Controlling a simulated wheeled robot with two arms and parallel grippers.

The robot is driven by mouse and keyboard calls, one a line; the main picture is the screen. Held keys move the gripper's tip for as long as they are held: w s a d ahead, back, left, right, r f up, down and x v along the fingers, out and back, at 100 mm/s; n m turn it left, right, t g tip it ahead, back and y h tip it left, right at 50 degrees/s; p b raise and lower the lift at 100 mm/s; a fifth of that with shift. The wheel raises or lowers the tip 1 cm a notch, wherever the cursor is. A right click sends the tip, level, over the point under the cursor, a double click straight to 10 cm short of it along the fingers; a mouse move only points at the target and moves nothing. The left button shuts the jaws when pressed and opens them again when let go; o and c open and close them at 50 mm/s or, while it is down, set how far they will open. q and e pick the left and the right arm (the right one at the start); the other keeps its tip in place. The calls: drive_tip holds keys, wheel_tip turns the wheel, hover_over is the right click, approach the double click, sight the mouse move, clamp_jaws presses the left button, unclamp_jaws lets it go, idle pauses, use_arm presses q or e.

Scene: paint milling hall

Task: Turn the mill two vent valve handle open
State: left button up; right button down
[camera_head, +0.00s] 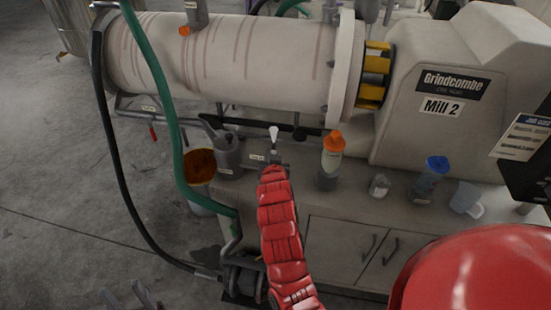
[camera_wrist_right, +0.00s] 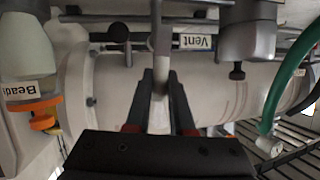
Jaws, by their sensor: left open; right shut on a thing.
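The vent valve handle is a thin lever with a pale end. It shows in the head view (camera_head: 274,133), standing up just beyond the end of my red right arm, and in the right wrist view (camera_wrist_right: 160,47). My right gripper (camera_wrist_right: 161,77) has its dark fingers on both sides of the handle and is shut on it. A "Vent" label (camera_wrist_right: 194,42) hangs upside down beside the handle in the wrist view. In the head view my right arm hides most of the valve. My left gripper (camera_head: 130,297) is open and empty at the bottom left, over the floor.
The Mill 2 housing (camera_head: 452,100) and its long drum (camera_head: 230,55) stand behind. A green hose (camera_head: 165,100) and a black hose (camera_head: 108,140) run at left. An orange-capped bottle (camera_head: 331,160), a blue-capped bottle (camera_head: 430,178) and a pale jug (camera_head: 466,199) stand on the ledge.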

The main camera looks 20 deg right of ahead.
drive_tip(key=shift+w+a+f+n+g, duration=0.1)
drive_tip(key=shift+w+a+n+g, duration=0.05)
drive_tip(key=shift+a+n+g, duration=0.3)
drive_tip(key=shift+d+b, duration=0.1)
drive_tip(key=shift+b, duration=0.2)
drive_tip(key=c, duration=0.8)
unclamp_jaws()
drive_tip(key=p+v, duration=0.3)
drive_tip(key=v, duration=0.2)
drive_tip(key=p+v, duration=0.4)
drive_tip(key=v, duration=0.2)
drive_tip(key=p+v, duration=0.4)
drive_tip(key=v, duration=0.2)
drive_tip(key=shift+a+f, duration=0.2)
drive_tip(key=shift+a, duration=0.15)
